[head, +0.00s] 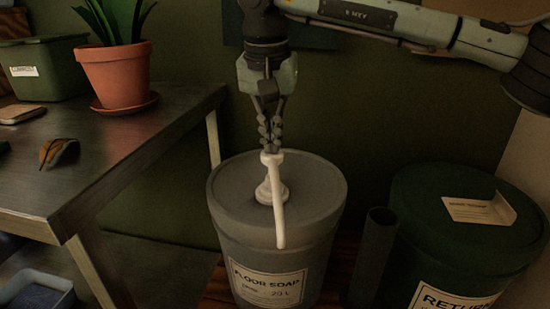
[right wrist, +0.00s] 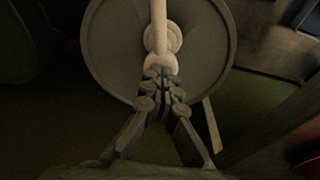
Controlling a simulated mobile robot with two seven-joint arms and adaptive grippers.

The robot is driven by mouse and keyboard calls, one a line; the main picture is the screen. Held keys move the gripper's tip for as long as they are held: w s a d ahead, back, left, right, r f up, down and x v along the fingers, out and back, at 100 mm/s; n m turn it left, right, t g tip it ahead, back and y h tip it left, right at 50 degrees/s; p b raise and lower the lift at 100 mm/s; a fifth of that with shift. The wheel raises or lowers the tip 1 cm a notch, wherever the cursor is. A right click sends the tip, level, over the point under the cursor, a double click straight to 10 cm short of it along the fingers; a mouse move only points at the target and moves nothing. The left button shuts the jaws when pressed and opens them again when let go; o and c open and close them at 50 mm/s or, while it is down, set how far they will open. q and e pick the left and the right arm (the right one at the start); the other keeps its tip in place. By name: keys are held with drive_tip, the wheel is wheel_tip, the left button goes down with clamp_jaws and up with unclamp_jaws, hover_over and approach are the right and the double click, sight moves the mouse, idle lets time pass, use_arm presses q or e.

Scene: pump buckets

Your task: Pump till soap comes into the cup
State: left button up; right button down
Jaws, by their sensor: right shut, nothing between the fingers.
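A grey bucket (head: 308,190) labelled "FLOOR SOAP" stands upright with its lid on. A white pump (head: 271,184) rises from the middle of the lid, and its long spout points down toward the front of the bucket. My right gripper (head: 269,149) points down with its fingers shut, right at the top of the pump head; I cannot tell whether they touch. In the right wrist view the shut fingers (right wrist: 160,75) meet at the end of the white pump head (right wrist: 160,40), over the grey lid (right wrist: 110,50). No cup is clearly visible. My left gripper is not in view.
A dark green bucket (head: 415,225) labelled "RETURN" stands at the right, with a dark tube (head: 375,250) between the buckets. A table (head: 150,130) at the left holds a potted plant (head: 116,72) and a green box (head: 45,75). A blue tray (head: 35,292) is low at left.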

drive_tip(key=shift+s, duration=0.1)
drive_tip(key=shift+w+p+v, duration=0.25)
drive_tip(key=shift+p+v, duration=0.8)
drive_tip(key=shift+v, duration=0.15)
drive_tip(key=shift+w+p+v, duration=0.25)
drive_tip(key=shift+p+v, duration=0.8)
drive_tip(key=shift+v, duration=0.15)
drive_tip(key=shift+w+r, duration=0.1)
drive_tip(key=shift+r, duration=0.15)
drive_tip(key=p+v, duration=0.2)
drive_tip(key=w+p+v, duration=0.1)
drive_tip(key=p+v, duration=0.1)
drive_tip(key=v, duration=0.1)
drive_tip(key=shift+d+r+p, duration=0.1)
drive_tip(key=shift+r+p, duration=0.2)
drive_tip(key=shift+r, duration=0.1)
